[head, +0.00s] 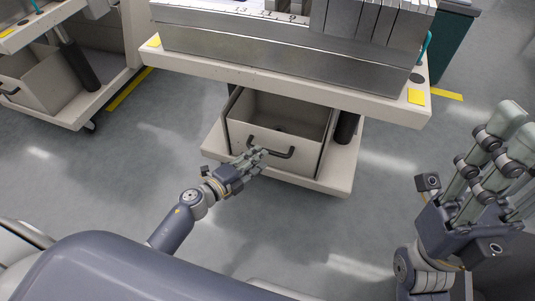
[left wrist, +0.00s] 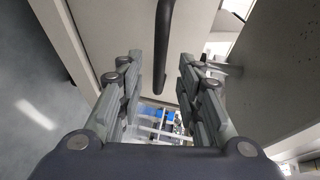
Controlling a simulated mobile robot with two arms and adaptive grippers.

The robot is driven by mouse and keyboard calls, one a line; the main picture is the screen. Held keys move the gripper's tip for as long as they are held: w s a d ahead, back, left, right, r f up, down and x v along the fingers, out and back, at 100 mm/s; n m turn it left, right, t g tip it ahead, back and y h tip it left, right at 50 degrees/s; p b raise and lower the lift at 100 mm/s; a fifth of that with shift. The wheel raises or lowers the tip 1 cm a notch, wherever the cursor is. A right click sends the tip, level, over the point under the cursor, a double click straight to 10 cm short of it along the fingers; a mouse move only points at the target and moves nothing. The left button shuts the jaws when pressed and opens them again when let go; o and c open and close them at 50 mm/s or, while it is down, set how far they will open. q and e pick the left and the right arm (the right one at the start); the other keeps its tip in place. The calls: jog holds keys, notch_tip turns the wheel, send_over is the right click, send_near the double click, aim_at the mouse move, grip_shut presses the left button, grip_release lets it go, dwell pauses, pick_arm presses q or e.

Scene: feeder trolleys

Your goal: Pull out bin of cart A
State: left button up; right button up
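The beige bin (head: 303,148) sits low in the middle trolley (head: 212,143), under its shelf; no letter marking this trolley is readable. A dark bar handle (head: 272,143) is on the bin's front. My left gripper (head: 258,157) is at the left part of the handle. In the left wrist view the fingers of my left gripper (left wrist: 158,80) are spread, with the dark handle (left wrist: 163,40) showing in the gap between them; I cannot tell whether they touch it. My right gripper (head: 500,135) is raised at the right, fingers apart and empty, away from the trolley.
Another trolley with a similar bin (head: 40,85) stands at the upper left. Grey floor (head: 375,185) is free in front and to the right.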

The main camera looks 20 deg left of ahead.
pick_arm(q)
jog(key=b+x, duration=0.1)
jog(key=x, duration=0.4)
jog(key=shift+w+f, duration=0.1)
jog(key=shift+w, duration=0.05)
grip_shut()
